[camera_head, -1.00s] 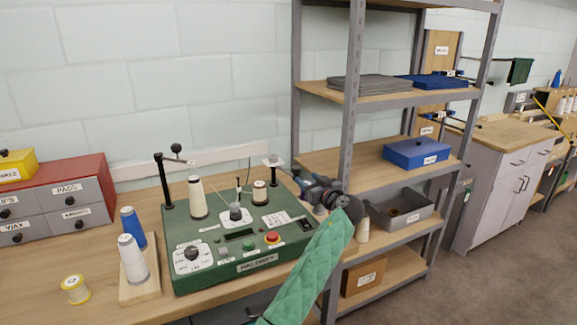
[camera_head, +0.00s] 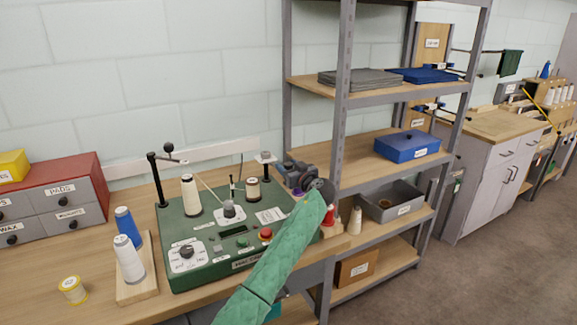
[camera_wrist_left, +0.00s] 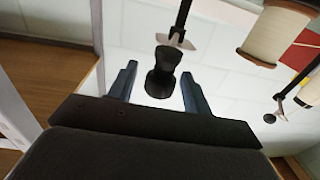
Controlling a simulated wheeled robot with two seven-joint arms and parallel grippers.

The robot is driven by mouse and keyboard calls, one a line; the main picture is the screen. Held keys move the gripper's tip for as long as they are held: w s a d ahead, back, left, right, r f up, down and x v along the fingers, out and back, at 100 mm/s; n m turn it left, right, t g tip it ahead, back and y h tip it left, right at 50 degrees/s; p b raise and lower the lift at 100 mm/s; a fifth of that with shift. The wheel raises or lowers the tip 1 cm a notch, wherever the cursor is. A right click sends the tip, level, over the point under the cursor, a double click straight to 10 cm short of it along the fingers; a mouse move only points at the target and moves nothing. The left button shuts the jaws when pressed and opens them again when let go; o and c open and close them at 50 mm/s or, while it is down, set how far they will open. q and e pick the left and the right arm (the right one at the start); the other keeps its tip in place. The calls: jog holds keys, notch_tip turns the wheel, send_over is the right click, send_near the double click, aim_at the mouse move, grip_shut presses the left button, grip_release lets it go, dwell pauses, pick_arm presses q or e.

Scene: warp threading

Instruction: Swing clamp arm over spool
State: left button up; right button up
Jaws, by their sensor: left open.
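The green winding machine (camera_head: 225,235) stands on the bench. A small spool with brown ends (camera_head: 253,188) sits on its top, and this spool fills the upper right of the left wrist view (camera_wrist_left: 272,32). Beside it a dark post with a pale top (camera_head: 265,160) rises at the machine's back right corner. In the left wrist view, a black knob (camera_wrist_left: 162,75) with a pale metal piece and dark rod lies between my fingers. My left gripper (camera_head: 287,168) is just right of the post; its two fingers (camera_wrist_left: 158,82) are open, apart from the knob. The clamp arm's angle is unclear.
A tall black post with a ball-ended arm (camera_head: 165,160) and a white cone (camera_head: 190,195) stand at the machine's left. Blue and white cones on a wooden board (camera_head: 135,290) are further left. A grey shelf upright (camera_head: 342,120) stands close right of my gripper.

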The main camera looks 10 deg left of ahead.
pick_arm(q)
jog(key=shift+r, duration=0.1)
grip_shut()
